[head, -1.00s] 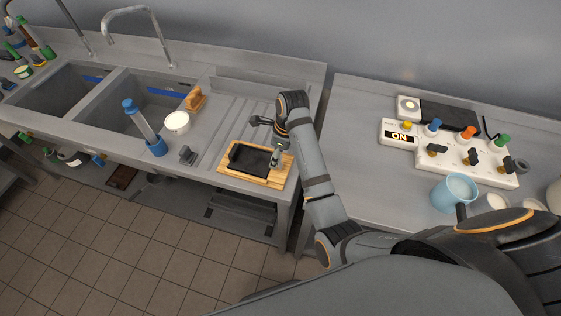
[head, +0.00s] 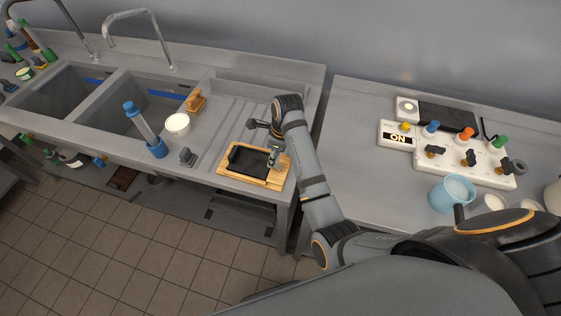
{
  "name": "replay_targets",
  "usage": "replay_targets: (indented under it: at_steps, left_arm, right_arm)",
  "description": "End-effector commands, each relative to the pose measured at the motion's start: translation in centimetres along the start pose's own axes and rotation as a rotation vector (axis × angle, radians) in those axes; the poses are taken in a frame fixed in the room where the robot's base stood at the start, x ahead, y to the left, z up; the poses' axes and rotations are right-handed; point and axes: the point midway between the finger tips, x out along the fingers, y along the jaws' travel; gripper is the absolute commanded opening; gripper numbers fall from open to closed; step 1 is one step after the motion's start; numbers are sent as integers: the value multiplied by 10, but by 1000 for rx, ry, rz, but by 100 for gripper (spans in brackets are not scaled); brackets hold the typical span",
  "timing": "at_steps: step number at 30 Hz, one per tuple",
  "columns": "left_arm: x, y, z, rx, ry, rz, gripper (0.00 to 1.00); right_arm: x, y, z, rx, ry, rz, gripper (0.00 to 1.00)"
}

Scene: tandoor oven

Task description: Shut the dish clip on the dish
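A black dish (head: 249,161) lies on a wooden board (head: 230,175) near the front right corner of the sink bench. Its left end has a raised dark edge. My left gripper (head: 274,160) points down at the right end of the dish, close to or touching it. The fingers are small and dark, so I cannot tell whether they are open or shut. I cannot make out the dish clip clearly; it may be at the dish's right end, partly hidden by my gripper and wrist. My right gripper is not in view.
Left of the board are a small grey block (head: 187,156), a blue-handled tool (head: 143,128), a white tub (head: 177,124) and a wooden brush (head: 195,101). The right bench holds a white control panel (head: 465,161) and a blue cup (head: 452,191). A narrow gap separates the benches.

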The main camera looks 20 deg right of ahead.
Motion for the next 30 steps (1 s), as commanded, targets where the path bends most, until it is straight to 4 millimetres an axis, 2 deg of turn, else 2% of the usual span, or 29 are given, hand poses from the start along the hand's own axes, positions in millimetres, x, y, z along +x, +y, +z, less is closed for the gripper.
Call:
replay_targets:
  at_steps: [30]
  left_arm:
    - [-5,-1,0,0,-1,0,40]
  right_arm:
    - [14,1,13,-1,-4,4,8]
